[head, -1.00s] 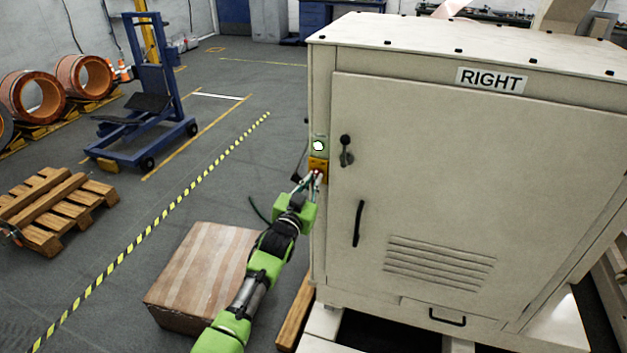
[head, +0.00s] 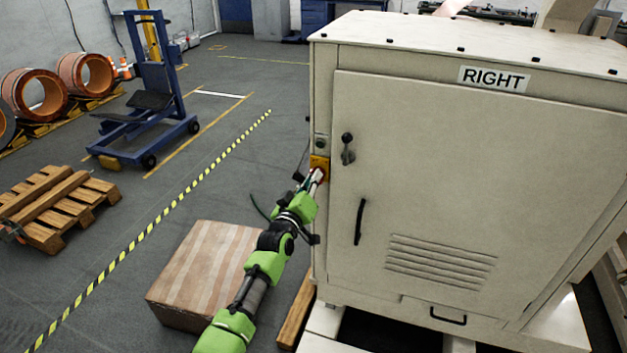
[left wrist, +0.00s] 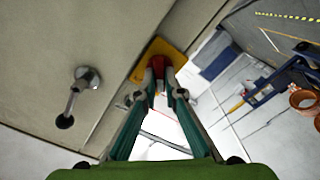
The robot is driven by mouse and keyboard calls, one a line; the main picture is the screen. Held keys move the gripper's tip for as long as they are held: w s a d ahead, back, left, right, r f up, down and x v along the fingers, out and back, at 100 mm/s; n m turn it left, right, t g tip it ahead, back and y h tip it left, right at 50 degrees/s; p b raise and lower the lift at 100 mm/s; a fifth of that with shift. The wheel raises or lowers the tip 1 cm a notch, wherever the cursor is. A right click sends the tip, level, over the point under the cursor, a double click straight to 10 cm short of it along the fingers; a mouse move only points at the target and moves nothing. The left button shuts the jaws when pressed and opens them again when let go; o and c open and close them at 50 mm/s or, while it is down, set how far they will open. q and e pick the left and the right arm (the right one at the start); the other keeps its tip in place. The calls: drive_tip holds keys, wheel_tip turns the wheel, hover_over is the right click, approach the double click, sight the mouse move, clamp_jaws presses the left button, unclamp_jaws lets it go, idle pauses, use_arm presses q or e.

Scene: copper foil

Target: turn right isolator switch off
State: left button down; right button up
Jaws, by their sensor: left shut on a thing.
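The right isolator switch has a yellow plate (head: 318,162) on the narrow left face of the beige cabinet marked RIGHT (head: 493,79). In the left wrist view its red handle (left wrist: 158,66) sits in front of the yellow plate (left wrist: 172,50). My left gripper (head: 317,176) is at the switch, with its fingertips on both sides of the red handle, shut on it. The fingers partly hide the handle, so its exact angle is hard to tell. A small lamp (head: 320,142) above the plate is dark. My right gripper is not in view.
The cabinet door has a keyed lock (head: 347,149) and a black handle (head: 359,222). A large box (head: 205,270) stands on the floor below my left arm. A blue lifter (head: 150,100) and a pallet (head: 60,205) stand farther left, with open floor between.

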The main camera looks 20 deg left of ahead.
use_arm(q)
drive_tip(key=shift+f+n, duration=0.15)
drive_tip(key=shift+n, duration=0.45)
drive_tip(key=c, duration=2.4)
unclamp_jaws()
drive_tip(key=s, duration=1.2)
drive_tip(key=shift+a, duration=0.2)
